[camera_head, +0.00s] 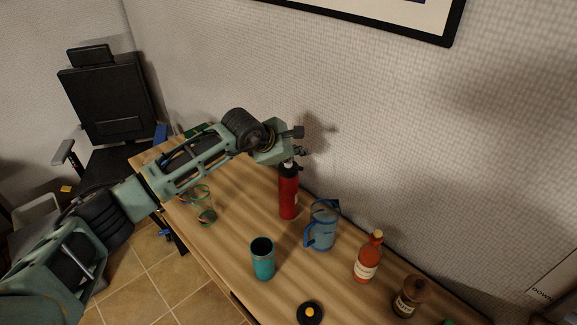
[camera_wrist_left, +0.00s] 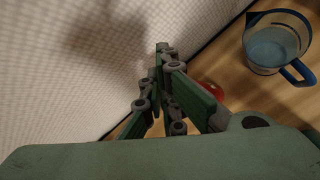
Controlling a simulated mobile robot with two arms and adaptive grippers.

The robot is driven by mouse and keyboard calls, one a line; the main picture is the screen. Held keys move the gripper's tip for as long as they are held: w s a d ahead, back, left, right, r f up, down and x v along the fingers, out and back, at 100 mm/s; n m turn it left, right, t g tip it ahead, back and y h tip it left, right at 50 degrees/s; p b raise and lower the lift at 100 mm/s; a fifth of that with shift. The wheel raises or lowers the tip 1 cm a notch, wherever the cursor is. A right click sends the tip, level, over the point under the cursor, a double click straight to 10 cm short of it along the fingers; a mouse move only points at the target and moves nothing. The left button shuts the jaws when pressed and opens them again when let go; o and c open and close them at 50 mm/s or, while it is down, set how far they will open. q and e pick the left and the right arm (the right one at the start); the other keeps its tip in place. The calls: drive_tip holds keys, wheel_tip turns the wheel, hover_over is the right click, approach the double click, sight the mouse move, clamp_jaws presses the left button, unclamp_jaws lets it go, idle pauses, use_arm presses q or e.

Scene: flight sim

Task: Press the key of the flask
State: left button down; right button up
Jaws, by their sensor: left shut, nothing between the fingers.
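The flask (camera_head: 288,196) is a red upright bottle with a dark top, standing on the wooden table near the wall. My left gripper (camera_head: 302,151) is shut and empty, just above the flask's top and partly in front of it. I cannot tell whether the fingers touch the top. In the left wrist view the shut fingers (camera_wrist_left: 164,50) point down beside the wall, and a small red part of the flask (camera_wrist_left: 213,88) shows to their right. The flask's key is hidden or too small to make out. My right gripper is not in view.
A blue clear jug (camera_head: 322,228) stands right of the flask; the wrist view shows it too (camera_wrist_left: 275,48). A teal cup (camera_head: 263,262), a glass with rings (camera_head: 204,208), an orange-red bottle (camera_head: 368,260) and a brown jar (camera_head: 409,298) also stand on the table (camera_head: 240,210). The wall is close behind.

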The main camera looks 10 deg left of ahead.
sight(295, 167)
use_arm(q)
drive_tip(key=shift+f, duration=0.25)
idle(0.3)
drive_tip(key=shift+r, duration=0.65)
wheel_tip(295, 167, up, 6)
drive_tip(key=shift+f+p, duration=0.1)
drive_tip(key=shift+p, duration=0.55)
